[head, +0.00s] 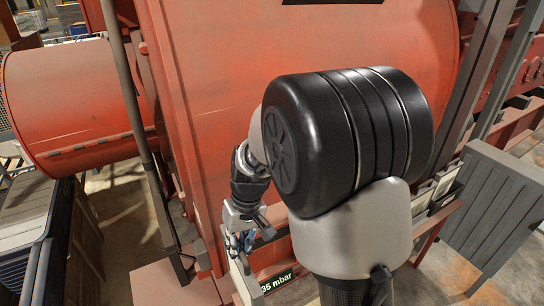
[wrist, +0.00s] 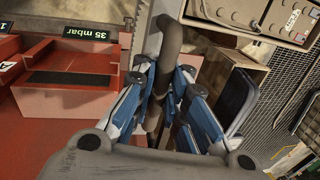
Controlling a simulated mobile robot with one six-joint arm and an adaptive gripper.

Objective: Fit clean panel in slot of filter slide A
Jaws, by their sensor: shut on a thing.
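My gripper (wrist: 165,85), with blue and white fingers, is shut on a grey rounded handle bar (wrist: 171,38) in the wrist view. What the bar belongs to is mostly hidden by the fingers; I cannot tell whether it is the clean panel. Left of it is a red housing (wrist: 70,103) with a dark slot-like strip (wrist: 72,78) on top and a "35 mbar" display (wrist: 88,33) behind. A letter plate at the left edge appears to read A. In the head view my gripper (head: 240,240) hangs beside the red machine, left of the display (head: 277,281).
A large red engine casing (head: 310,50) stands close behind my arm. A grey slatted panel (head: 500,205) stands at right, and dark crates (head: 30,225) at left.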

